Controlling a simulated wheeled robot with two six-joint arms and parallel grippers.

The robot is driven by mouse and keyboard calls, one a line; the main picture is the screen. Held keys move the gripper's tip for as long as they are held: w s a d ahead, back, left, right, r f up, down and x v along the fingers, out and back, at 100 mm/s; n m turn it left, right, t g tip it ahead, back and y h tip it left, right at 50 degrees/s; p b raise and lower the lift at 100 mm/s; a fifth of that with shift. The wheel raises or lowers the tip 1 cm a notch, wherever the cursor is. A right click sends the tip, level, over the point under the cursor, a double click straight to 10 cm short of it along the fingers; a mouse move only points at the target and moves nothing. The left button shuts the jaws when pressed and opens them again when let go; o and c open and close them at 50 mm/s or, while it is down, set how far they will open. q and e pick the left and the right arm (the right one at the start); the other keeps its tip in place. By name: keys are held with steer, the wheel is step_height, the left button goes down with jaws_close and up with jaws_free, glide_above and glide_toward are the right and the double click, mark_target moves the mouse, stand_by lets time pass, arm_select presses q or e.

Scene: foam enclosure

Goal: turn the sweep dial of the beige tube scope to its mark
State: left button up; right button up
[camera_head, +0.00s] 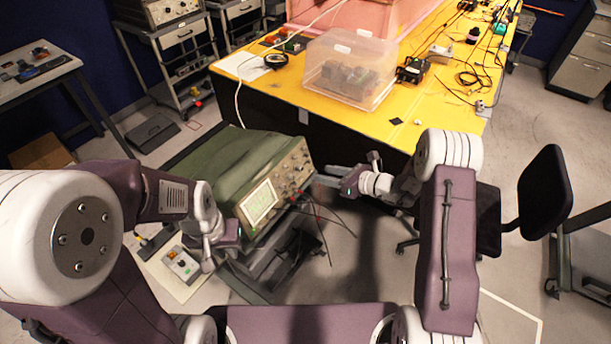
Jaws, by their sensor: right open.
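The tube scope (283,178) sits on a stand left of centre, with a green top and a beige front panel facing right and toward me. Its lit screen (259,203) is at the near end of the panel. Several small knobs fill the rest of the panel; I cannot tell which is the sweep dial, nor see its mark. My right gripper (326,181) is open, its fingers pointing left at the far end of the panel, apparently a little short of the knobs. My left gripper (226,238) is beside the scope's near left end; its fingers are unclear.
Dark leads (318,215) hang from the scope's front. A yellow bench (285,92) behind carries a clear plastic box (350,70) and cables. A small control box (181,264) lies on a board at lower left. A black chair (545,190) stands at right.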

mark_target(302, 169)
steer(key=p+x, duration=0.1)
steer(key=x, duration=0.8)
steer(key=shift+a+r, duration=0.1)
steer(key=shift+a, duration=0.1)
jaws_close()
